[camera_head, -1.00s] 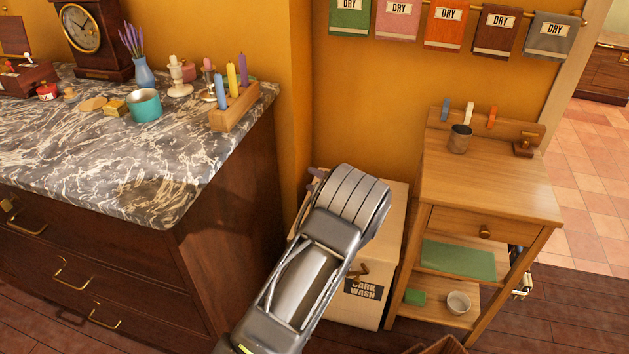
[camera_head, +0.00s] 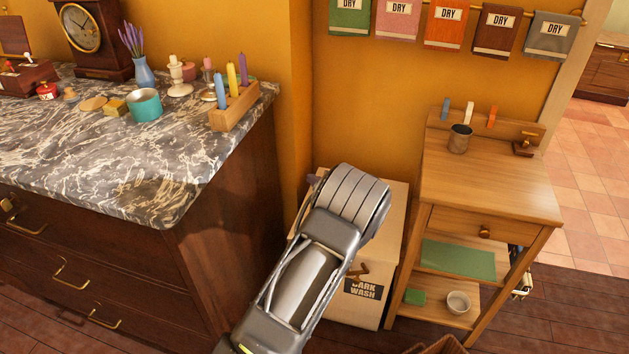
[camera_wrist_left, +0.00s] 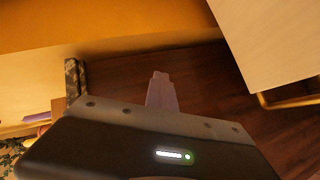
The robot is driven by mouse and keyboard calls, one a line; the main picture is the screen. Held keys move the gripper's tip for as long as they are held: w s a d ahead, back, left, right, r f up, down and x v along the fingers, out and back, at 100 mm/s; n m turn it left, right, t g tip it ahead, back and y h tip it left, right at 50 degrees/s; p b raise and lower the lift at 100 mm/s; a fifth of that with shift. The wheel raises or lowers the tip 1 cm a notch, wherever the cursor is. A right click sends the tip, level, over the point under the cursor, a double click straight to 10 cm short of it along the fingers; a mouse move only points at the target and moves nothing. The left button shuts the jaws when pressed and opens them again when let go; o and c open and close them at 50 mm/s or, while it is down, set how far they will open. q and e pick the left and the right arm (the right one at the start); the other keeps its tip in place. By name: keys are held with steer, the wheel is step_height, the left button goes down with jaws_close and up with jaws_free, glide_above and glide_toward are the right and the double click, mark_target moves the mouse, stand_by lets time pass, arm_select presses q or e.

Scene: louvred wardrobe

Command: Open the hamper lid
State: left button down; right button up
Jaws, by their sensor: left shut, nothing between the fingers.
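The hamper (camera_head: 367,309) is a pale box with a "DARK WASH" label on its front, standing on the floor between the dark counter and the wooden side table. A small brown handle (camera_head: 360,270) shows on its front above the label. Its top looks flat and closed, but my left arm hides much of it. My left gripper (camera_head: 313,181) is shut and empty, at the hamper's back left by the wall, mostly hidden behind my wrist. In the left wrist view the closed fingers (camera_wrist_left: 162,93) point over dark floor, apart from a pale panel at upper right. My right gripper is not in view.
The marble-topped counter (camera_head: 110,150) stands close on the left of my arm. The yellow wall (camera_head: 365,110) is behind, with hanging towels.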

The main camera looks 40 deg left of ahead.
arm_select(q)
steer(key=c, duration=2.2)
jaws_free()
steer(key=c, duration=1.4)
jaws_free()
steer(key=v, duration=0.8)
